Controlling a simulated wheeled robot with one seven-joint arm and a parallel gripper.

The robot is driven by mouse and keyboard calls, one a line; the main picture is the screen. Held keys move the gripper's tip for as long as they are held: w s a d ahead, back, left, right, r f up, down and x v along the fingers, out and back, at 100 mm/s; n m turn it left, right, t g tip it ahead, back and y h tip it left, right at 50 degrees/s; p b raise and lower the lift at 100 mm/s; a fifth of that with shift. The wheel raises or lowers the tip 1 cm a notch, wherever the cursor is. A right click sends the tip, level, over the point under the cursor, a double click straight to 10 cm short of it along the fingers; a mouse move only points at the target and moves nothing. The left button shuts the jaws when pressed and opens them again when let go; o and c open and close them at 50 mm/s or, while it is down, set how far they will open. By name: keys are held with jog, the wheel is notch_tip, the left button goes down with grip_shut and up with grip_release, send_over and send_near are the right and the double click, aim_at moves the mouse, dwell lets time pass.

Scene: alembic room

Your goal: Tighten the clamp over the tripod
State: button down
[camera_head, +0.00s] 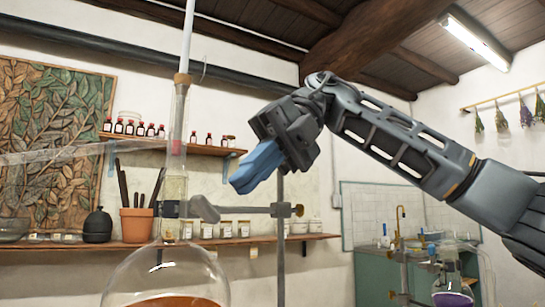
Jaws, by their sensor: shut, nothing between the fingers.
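A grey clamp (188,209) sits at the neck of a large round glass flask (165,262) at the left. Its rod runs right to a clamp holder (286,210) on an upright metal stand (281,248). A lever-like grey piece sticks up at the clamp's right. I cannot tell how tight the clamp is. My gripper (240,183), with blue fingers, is shut and empty. In the picture it is above the clamp rod, right of the flask neck; the depth between them is unclear. No tripod is visible; the flask's bottom is cut off by the frame.
A tall glass tube (180,110) rises from the flask neck. Wall shelves behind hold small bottles (130,128), jars (225,230) and a clay pot (137,224). A purple-filled flask (452,290) stands at the lower right. The space right of the stand looks open.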

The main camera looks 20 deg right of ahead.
aim_at(217, 216)
jog(key=shift+x, duration=1.8)
jog(key=shift+d+f+g+y, duration=0.15)
jog(key=shift+f+g+y, duration=0.2)
jog(key=shift+y, duration=0.45)
jog(key=shift+w+d+f+g+y, duration=0.1)
jog(key=shift+f+g+y, duration=0.1)
jog(key=shift+g+y, duration=0.3)
jog(key=shift+f+p, duration=0.55)
jog(key=shift+f, duration=0.5)
jog(key=shift+r, duration=0.1)
jog(key=shift+r+p, duration=0.75)
jog(key=shift+r, duration=0.05)
